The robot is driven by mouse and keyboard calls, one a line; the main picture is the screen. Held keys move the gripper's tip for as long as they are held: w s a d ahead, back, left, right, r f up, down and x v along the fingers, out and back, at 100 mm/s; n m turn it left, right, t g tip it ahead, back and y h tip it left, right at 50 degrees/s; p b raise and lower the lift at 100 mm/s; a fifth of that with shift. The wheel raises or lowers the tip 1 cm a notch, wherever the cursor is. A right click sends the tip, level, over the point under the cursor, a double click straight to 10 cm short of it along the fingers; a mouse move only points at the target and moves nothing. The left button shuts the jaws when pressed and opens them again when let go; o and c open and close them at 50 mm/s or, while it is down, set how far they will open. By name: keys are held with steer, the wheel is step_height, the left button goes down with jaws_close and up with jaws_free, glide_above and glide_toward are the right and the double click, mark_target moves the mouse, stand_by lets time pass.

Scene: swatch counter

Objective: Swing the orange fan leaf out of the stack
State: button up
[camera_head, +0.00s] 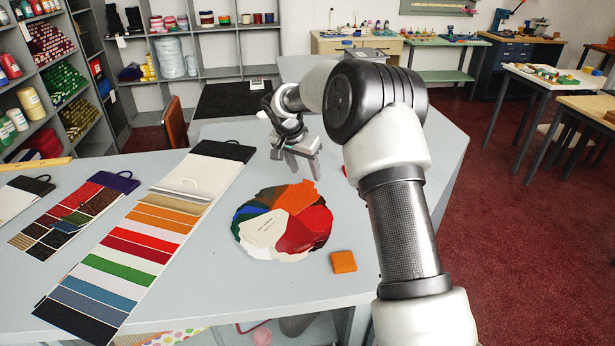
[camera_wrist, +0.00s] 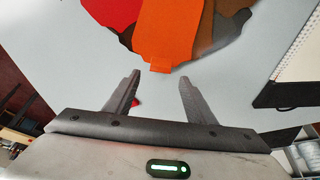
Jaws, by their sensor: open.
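The fan of colour leaves (camera_head: 283,220) lies spread in a rough circle on the grey counter, with red, white, green, blue, brown and orange parts. The orange leaf (camera_head: 296,197) is at its upper right and sticks out a little past the others. In the wrist view the orange leaf (camera_wrist: 168,32) points down toward my gripper, its narrow tab end between and beyond the fingertips. My gripper (camera_head: 300,168) is open and empty, just behind the fan. In the wrist view its two fingers (camera_wrist: 159,77) stand apart, with bare counter between them.
An orange square block (camera_head: 343,261) lies right of the fan. A long swatch card (camera_head: 150,235) and a smaller card (camera_head: 75,212) lie to the left. Bare counter (camera_head: 215,280) surrounds the fan.

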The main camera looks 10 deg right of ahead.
steer(key=shift+x, duration=2.1)
steer(key=shift+c, duration=0.4)
jaws_close()
